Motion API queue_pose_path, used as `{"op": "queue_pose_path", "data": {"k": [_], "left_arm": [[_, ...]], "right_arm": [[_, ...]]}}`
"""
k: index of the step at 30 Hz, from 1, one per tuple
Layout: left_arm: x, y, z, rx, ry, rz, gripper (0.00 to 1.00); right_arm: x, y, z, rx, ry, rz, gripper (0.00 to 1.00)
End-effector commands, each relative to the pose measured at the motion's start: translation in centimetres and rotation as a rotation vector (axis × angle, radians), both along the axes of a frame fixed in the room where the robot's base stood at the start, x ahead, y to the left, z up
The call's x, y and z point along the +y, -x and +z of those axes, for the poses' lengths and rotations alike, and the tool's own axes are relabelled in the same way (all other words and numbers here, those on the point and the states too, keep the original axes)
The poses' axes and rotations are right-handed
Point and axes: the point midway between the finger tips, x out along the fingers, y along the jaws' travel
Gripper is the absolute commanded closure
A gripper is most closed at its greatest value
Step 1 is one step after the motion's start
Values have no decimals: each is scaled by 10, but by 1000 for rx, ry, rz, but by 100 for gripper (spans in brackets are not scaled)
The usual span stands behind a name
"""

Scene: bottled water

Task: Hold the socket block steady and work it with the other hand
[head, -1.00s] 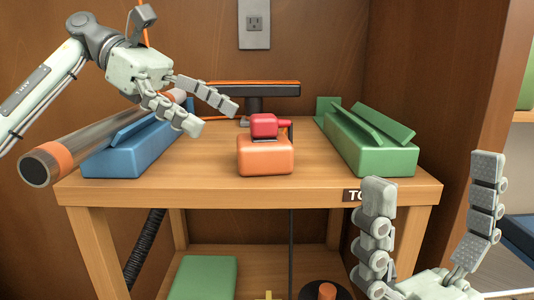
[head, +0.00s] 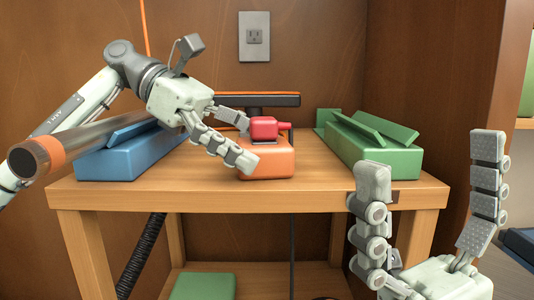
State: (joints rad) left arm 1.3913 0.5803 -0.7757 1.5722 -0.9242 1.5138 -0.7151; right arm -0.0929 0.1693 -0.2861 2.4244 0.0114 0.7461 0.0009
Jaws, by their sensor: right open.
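The orange block (head: 268,168), which looks like the socket block, sits near the middle of the wooden table. A red piece (head: 264,128) with a short stub to the right sits on top of it. My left gripper (head: 246,141) reaches in from the left with its fingers apart. One finger overlaps the block's left front edge and the other lies behind, beside the red piece; contact cannot be told. My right gripper (head: 430,185) is open and empty, fingers up, in front of the table's right side, well away from the block.
A blue holder (head: 120,165) stands at the table's left, with a dark tube with an orange band (head: 50,153) by it. A green holder (head: 370,155) stands at the right. A dark bar (head: 270,100) is behind the block. A wall outlet (head: 254,36) is above.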

Motion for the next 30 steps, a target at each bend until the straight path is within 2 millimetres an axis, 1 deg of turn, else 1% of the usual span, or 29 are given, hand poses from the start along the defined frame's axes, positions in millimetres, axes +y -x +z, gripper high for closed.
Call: {"op": "queue_pose_path", "data": {"k": [1, 5, 9, 13, 30], "left_arm": [[0, 0, 0, 0, 0, 0, 23], [0, 0, 0, 0, 0, 0, 40], [0, 0, 0, 0, 0, 0, 45], [0, 0, 0, 0, -1, -1, 47], [0, 0, -1, 0, -2, -1, 47]], "right_arm": [[0, 0, 0, 0, 0, 0, 9], [0, 0, 0, 0, 0, -1, 9], [0, 0, 0, 0, 0, -1, 9], [0, 0, 0, -1, 0, -1, 9], [0, 0, 0, -1, 0, 0, 9]]}}
